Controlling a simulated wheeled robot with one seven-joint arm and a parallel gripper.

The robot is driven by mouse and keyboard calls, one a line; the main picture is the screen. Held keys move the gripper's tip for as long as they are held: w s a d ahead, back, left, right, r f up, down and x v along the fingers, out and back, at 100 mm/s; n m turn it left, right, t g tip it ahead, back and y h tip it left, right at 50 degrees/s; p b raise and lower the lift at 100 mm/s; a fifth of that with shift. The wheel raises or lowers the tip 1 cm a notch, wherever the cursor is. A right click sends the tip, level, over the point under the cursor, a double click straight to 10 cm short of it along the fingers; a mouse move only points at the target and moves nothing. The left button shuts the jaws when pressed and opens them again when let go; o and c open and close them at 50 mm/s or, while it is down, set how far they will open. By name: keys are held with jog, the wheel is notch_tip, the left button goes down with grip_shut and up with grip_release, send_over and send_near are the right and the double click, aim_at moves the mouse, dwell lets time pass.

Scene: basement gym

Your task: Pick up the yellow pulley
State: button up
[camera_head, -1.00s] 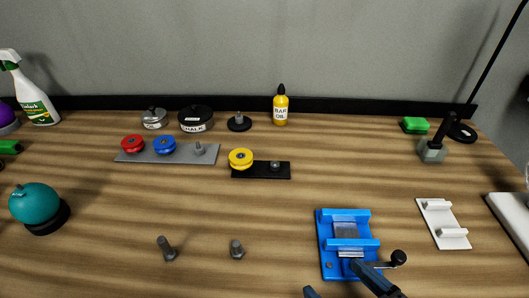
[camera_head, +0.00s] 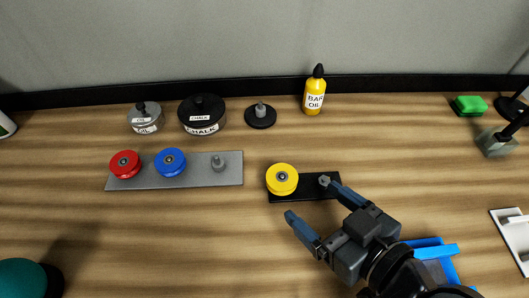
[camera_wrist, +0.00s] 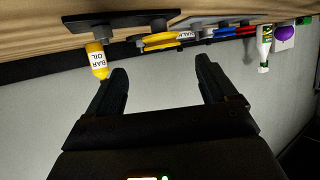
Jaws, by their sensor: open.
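The yellow pulley (camera_head: 282,179) sits on the left part of a small black plate (camera_head: 310,195), with a bolt-like post (camera_head: 325,181) on the plate's right part. My gripper (camera_head: 312,199) is open and empty, its two blue-grey fingers pointing up-left toward the pulley from the lower right. In the head view one fingertip overlaps the plate's right end and the other is just below the plate. The pulley is not between the fingers. In the wrist view the pulley (camera_wrist: 165,40) shows near the top, beyond the open fingers.
A grey plate (camera_head: 230,172) at left carries a red pulley (camera_head: 125,164), a blue pulley (camera_head: 170,162) and an empty post.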

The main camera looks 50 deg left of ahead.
aim_at(284, 178)
jog(key=shift+x, duration=0.85)
jog(key=p+x, duration=0.2)
jog(key=x, duration=0.4)
jog(key=shift+s+a, duration=0.1)
jog(key=shift+a, duration=0.2)
jog(key=c, duration=1.1)
jog(key=shift+c, duration=0.2)
